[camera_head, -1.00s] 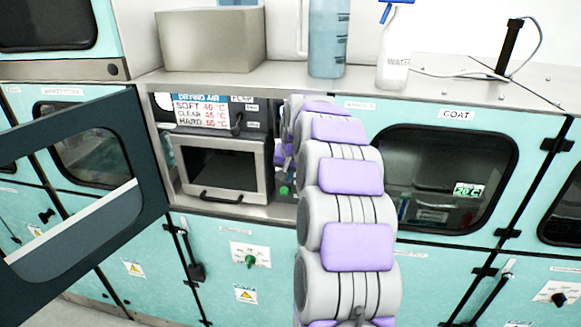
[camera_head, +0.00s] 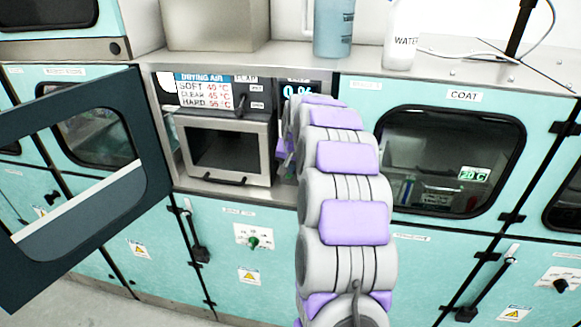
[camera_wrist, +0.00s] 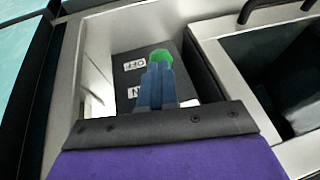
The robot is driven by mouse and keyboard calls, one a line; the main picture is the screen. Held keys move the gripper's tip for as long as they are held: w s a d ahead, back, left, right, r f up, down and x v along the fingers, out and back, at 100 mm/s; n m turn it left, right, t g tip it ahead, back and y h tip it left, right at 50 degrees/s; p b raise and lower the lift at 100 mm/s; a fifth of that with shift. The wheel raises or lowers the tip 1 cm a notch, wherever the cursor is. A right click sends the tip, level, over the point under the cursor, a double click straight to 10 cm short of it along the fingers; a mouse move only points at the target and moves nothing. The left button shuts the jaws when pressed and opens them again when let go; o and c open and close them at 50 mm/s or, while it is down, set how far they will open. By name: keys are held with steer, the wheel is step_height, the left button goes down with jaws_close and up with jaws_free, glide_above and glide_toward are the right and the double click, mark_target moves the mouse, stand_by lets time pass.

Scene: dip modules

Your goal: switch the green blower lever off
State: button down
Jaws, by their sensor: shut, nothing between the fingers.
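In the wrist view, the green lever knob (camera_wrist: 160,55) shows just past the tips of my gripper (camera_wrist: 158,70). Its two blue-grey fingers are together with nothing between them, and they overlap the knob's lower edge in the picture. I cannot tell whether they touch it. The knob is in a dark panel (camera_wrist: 128,55) inside a narrow recess. An OFF label (camera_wrist: 134,65) sits to its left, and a second, partly covered label (camera_wrist: 132,92) lies below that. In the head view, my arm hides this lever, and the fingers cannot be made out.
A grey framed box (camera_head: 225,150) with a dark window fills the left of the bay. An open dark door (camera_head: 150,170) stands at the left. Another green knob (camera_head: 253,242) is on the cabinet front below. The recess walls (camera_wrist: 95,60) are close around my gripper.

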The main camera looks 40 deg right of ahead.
steer(key=shift+s+a+f+t+h+b, duration=0.25)
steer(key=shift+f+t+h+b, duration=0.1)
steer(key=shift+f+b, duration=0.15)
steer(key=shift+s+a+f+t+h+b, duration=0.25)
steer(key=shift+f+h+b, duration=0.1)
steer(key=shift+f+b, duration=0.1)
steer(key=f+t+h+b, duration=0.2)
steer(key=b, duration=0.1)
steer(key=s+a+f+t+h+b, duration=0.1)
steer(key=f+h+b, duration=0.1)
steer(key=shift+f+n+t, duration=0.1)
steer(key=shift+n+t, duration=0.2)
steer(key=shift+n, duration=0.1)
steer(key=shift+w+a+f+t+h+b, duration=0.1)
steer(key=shift+a+f+t+h+b, duration=0.05)
steer(key=shift+f+t+h+b, duration=0.5)
steer(key=shift+r, duration=0.2)
steer(key=shift+r+y, duration=0.2)
steer(key=shift+y, duration=0.05)
steer(key=shift+r+p, duration=0.3)
steer(key=shift+r, duration=0.3)
